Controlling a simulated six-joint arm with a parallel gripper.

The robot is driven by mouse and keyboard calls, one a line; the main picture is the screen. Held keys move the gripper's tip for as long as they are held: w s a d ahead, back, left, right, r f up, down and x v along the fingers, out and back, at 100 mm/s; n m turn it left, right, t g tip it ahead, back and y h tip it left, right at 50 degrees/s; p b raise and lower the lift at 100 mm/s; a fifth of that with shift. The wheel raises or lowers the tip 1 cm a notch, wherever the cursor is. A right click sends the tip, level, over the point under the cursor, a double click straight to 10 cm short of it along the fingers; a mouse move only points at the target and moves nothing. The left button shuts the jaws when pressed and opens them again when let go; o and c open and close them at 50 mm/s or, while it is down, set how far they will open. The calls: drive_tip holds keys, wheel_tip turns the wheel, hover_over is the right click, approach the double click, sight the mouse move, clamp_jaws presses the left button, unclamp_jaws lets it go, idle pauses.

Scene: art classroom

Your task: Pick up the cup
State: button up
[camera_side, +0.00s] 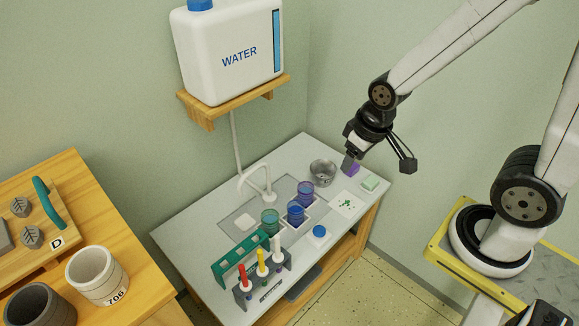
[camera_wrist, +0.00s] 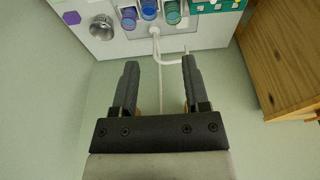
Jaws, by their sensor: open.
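A small grey metal cup (camera_side: 322,172) stands upright at the back of the grey table. In the wrist view the metal cup (camera_wrist: 101,28) is at the upper left, beyond the fingers. My gripper (camera_side: 380,159) is above the table's back right corner, to the right of the cup and apart from it. In the wrist view my gripper (camera_wrist: 160,63) is open, with nothing between its fingers.
A purple block (camera_side: 351,169) is near the cup. Purple (camera_side: 305,190), blue (camera_side: 296,212) and green (camera_side: 270,221) jars stand close by. A white tap (camera_side: 267,179) rises behind them. A marker rack (camera_side: 263,284) is in front. A water tank (camera_side: 228,52) sits on a wall shelf.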

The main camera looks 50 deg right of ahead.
drive_tip(key=o, duration=0.6)
drive_tip(key=shift+c, duration=0.2)
